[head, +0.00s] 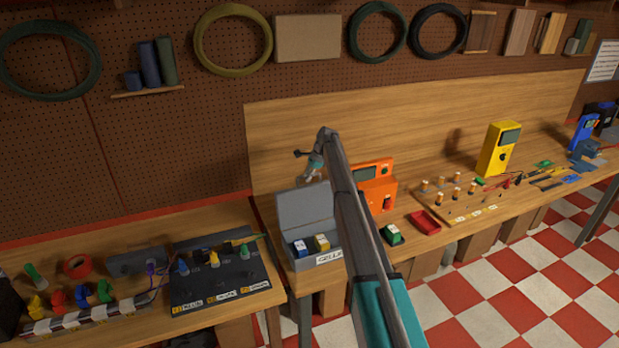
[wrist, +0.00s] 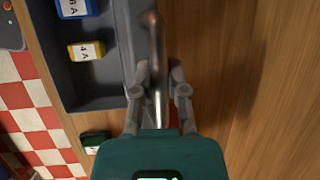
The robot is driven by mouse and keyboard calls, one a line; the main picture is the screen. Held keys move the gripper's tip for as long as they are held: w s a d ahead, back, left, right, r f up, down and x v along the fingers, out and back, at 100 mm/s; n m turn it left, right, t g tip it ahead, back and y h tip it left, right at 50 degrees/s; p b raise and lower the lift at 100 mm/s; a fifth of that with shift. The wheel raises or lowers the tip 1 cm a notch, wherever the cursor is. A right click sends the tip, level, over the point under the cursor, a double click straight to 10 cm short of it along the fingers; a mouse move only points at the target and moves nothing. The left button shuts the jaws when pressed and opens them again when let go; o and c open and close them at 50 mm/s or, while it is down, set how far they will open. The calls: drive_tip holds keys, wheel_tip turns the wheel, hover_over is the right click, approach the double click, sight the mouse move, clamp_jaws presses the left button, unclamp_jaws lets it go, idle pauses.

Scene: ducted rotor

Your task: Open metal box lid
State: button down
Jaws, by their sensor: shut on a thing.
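The grey metal box (head: 318,262) stands on the wooden bench with its lid (head: 303,209) raised, roughly upright at the back. A blue block (head: 301,248) and a yellow block (head: 322,242) lie inside the box. My gripper (head: 309,176) is at the lid's upper edge. In the wrist view the lid (wrist: 157,35) shows nearly edge-on, and my gripper (wrist: 158,80) has one finger on each side of it, shut on it. The open box (wrist: 95,95) lies to the left there. My arm hides part of the box's right side in the head view.
A black panel (head: 220,272) with knobs lies to the left. A wooden backboard (head: 420,115) rises behind the bench.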

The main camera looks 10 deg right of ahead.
drive_tip(key=c, duration=0.6)
unclamp_jaws()
drive_tip(key=shift+d, duration=0.1)
drive_tip(key=shift+c, duration=0.2)
